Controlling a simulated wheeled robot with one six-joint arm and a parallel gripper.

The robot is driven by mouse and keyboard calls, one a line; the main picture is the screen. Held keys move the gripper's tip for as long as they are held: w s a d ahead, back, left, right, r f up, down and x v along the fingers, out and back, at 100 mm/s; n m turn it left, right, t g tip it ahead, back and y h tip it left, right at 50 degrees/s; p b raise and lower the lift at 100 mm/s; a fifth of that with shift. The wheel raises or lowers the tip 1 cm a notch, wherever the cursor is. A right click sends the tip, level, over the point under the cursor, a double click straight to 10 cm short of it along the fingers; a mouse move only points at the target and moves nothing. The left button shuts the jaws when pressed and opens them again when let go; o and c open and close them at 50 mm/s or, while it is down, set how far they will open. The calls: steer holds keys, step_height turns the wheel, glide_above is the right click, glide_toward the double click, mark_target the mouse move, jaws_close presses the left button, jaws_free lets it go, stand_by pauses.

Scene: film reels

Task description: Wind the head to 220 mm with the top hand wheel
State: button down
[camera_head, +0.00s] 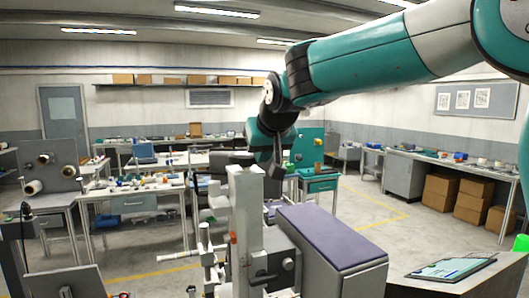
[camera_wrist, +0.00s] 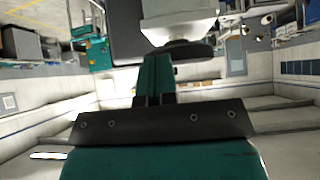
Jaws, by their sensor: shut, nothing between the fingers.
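A pale grey upright column (camera_head: 246,225) stands in the middle of the head view, with a dark, flat hand wheel (camera_head: 238,157) on its top. In the wrist view the hand wheel (camera_wrist: 182,50) shows as a dark disc against the white column top (camera_wrist: 178,22). My gripper (camera_head: 275,172) points down close to the right of the column top; its fingers (camera_wrist: 155,62) are shut and empty. They look very near the wheel's rim; I cannot tell whether they touch it. A small orange mark (camera_head: 233,238) sits on the column. No height reading is legible.
A purple-topped grey box (camera_head: 330,238) stands right of the column. A bench with a tablet-like panel (camera_head: 452,268) is at the lower right. Cluttered workbenches (camera_head: 135,192) stand behind on the left. Cardboard boxes (camera_head: 440,190) stand at the right; open floor (camera_head: 375,225) lies between.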

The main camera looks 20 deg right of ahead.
mark_target(245, 157)
steer(key=shift+w+a, duration=0.15)
steer(key=shift+w, duration=0.1)
steer(key=shift+a, duration=0.15)
steer(key=shift+a, duration=0.7)
steer(key=shift+w+a+p, duration=0.15)
steer(key=shift+a+p, duration=0.15)
steer(key=shift+a, duration=0.2)
steer(key=shift+a+r, duration=0.1)
